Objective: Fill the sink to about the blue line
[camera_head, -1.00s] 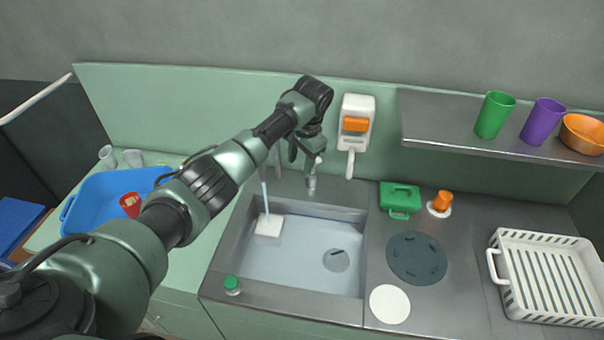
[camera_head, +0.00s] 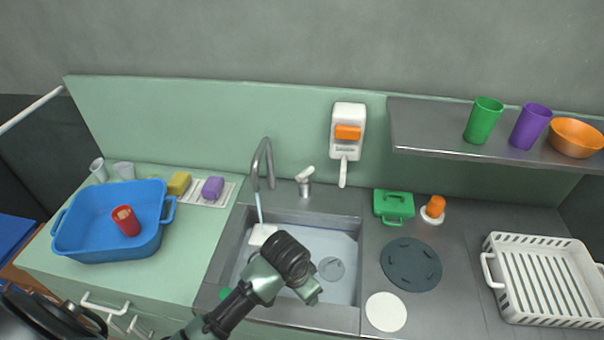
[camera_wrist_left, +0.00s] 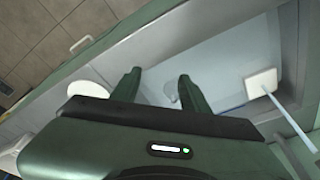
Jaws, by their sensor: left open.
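The sink (camera_head: 230,258) is a grey basin with a pale blue-grey surface inside. The tap lever (camera_head: 305,178) stands to the right of the spout. A grey round drain piece (camera_head: 331,268) shows in the basin. My left gripper (camera_head: 308,290) is over the front of the sink, apart from the lever. In the wrist view its fingers (camera_wrist_left: 158,82) are open and empty.
A blue tub (camera_head: 105,250) with a red cup (camera_head: 126,220) stands at left. A wall dispenser (camera_head: 347,145) hangs behind the sink. A green box (camera_head: 394,207), dark round mat (camera_head: 411,264) and white rack (camera_head: 496,295) are at right. The shelf (camera_head: 430,135) holds cups and a bowl.

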